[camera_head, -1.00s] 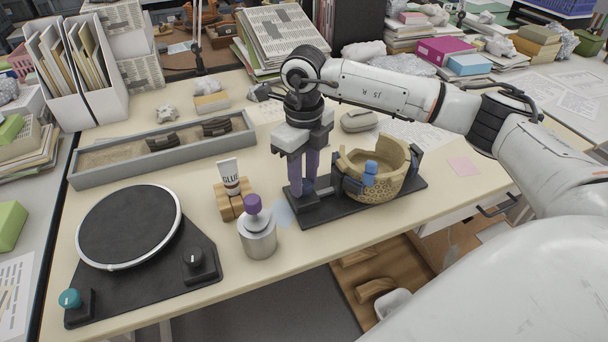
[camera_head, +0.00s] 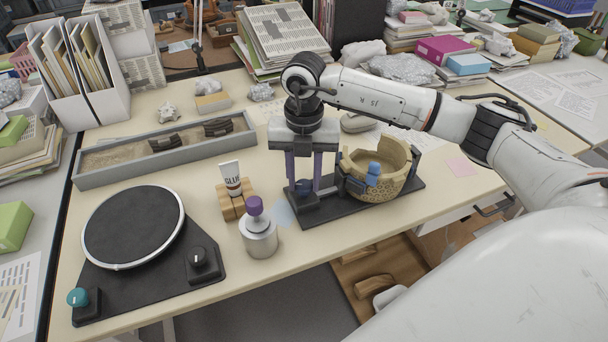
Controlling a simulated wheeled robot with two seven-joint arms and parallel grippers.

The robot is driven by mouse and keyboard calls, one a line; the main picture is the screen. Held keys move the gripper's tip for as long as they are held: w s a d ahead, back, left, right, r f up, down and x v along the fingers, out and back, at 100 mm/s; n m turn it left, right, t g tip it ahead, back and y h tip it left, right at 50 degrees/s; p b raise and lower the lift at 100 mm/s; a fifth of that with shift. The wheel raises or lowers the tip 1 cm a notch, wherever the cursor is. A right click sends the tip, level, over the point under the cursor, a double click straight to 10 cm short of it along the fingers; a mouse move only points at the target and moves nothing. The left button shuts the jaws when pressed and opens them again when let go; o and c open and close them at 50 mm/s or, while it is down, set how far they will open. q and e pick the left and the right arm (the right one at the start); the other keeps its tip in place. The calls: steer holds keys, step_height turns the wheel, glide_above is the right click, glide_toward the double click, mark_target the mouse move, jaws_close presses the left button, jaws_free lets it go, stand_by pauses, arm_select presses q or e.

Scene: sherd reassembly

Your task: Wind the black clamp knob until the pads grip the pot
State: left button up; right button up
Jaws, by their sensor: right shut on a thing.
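The tan pot (camera_head: 391,181), with a broken, uneven rim, stands on the black clamp base (camera_head: 405,189) right of centre. A dark pad (camera_head: 351,184) and a blue part (camera_head: 374,169) are at its near left side; whether the pads press on the wall I cannot tell. My right gripper (camera_head: 304,187) points straight down at the left end of the base. Its two purple fingers are shut on the dark clamp knob, which is mostly hidden between the fingertips. My left gripper is not in view.
A glue tube (camera_head: 231,177) on a wooden block and a metal jar (camera_head: 259,236) with a purple top stand left of the clamp. A black turntable (camera_head: 133,227) is further left. A grey sand tray (camera_head: 125,167) lies behind. A pink note (camera_head: 461,166) lies right of the pot.

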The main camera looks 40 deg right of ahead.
mark_target(304, 184)
steer(key=m, duration=0.2)
steer(key=shift+w+r+m+p, duration=0.1)
steer(key=shift+r+m+p, duration=0.05)
steer(key=shift+m+p, duration=0.45)
steer(key=shift+m, duration=0.8)
steer(key=shift+d, duration=0.1)
steer(key=o, duration=1.1)
steer(key=shift+c, duration=0.2)
step_height(304, 184, up, 10)
